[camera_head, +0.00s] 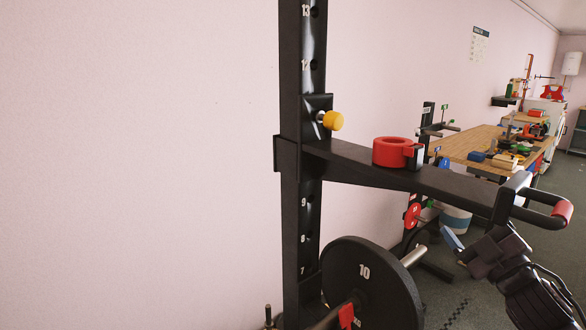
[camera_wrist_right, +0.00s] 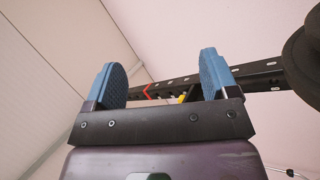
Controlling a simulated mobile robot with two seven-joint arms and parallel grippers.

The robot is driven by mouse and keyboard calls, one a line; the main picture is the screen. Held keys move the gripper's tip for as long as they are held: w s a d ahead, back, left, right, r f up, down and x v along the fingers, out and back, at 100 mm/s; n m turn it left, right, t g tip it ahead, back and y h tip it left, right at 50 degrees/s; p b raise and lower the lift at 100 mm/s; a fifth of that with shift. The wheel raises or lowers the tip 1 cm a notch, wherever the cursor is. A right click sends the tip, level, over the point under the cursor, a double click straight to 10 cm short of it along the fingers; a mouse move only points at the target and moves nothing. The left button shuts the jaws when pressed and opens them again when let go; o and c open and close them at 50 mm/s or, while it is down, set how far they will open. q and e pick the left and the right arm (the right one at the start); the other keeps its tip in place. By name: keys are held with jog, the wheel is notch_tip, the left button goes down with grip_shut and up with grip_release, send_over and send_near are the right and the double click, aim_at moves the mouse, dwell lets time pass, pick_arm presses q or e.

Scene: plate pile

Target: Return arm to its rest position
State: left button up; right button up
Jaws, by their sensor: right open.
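My right gripper (camera_head: 452,240) is at the lower right of the head view, below the outer end of the black rack arm. Its blue fingertip pads also show in the right wrist view (camera_wrist_right: 160,82), spread well apart with nothing between them. It is open and empty. My right arm reaches in from the lower right corner of the head view. My left gripper does not show.
A black rack upright (camera_head: 290,230) with a yellow knob (camera_head: 333,121) carries an arm (camera_head: 440,183) bearing a red collar (camera_head: 391,152). A black weight plate (camera_head: 370,290) hangs low. A wooden workbench (camera_head: 470,141) stands behind. The left side shows bare wall.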

jog(key=s+a+f+m+g+h, duration=0.1)
jog(key=s+f+m+g+h, duration=0.2)
jog(key=f, duration=1)
jog(key=s+f+m+g+h, duration=0.2)
jog(key=s+f+m, duration=0.35)
jog(key=f, duration=0.65)
jog(key=s+a+f+m+g, duration=0.2)
jog(key=s+f, duration=0.6)
jog(key=s, duration=0.1)
jog(key=s+a+f+m+g+h, duration=0.1)
jog(key=s+f+m+g, duration=0.1)
jog(key=s+f, duration=0.6)
jog(key=shift+s+a+m+g, duration=0.4)
jog(key=shift+s+g, duration=0.2)
jog(key=shift+s, duration=0.4)
jog(key=shift+f, duration=0.1)
